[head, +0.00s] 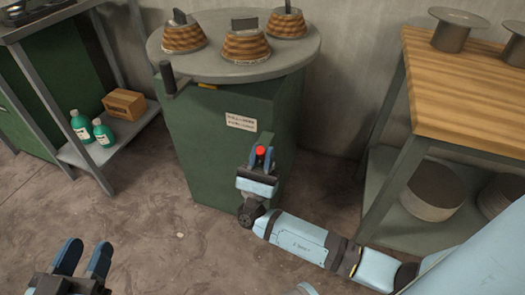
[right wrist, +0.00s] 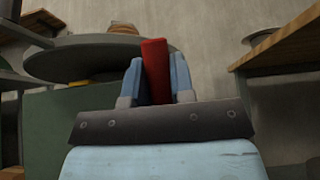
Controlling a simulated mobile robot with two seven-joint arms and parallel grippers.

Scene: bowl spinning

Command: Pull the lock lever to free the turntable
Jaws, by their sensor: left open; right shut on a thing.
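The round grey turntable (head: 230,66) tops a green cabinet (head: 190,130); its edge also shows in the right wrist view (right wrist: 60,65). The red lock lever (head: 260,150) is on the cabinet's front right, below a small label. My right gripper (head: 262,158) is shut on it; in the right wrist view the red lever (right wrist: 156,70) stands between the two blue fingers (right wrist: 157,82). The lever's lower part is hidden by the gripper. My left gripper (head: 84,258) is open and empty over the floor at the lower left.
Several brown ribbed bowls (head: 184,36) sit on the turntable, and a dark handle (head: 168,78) stands at its left edge. A wooden table (head: 470,90) is at the right.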

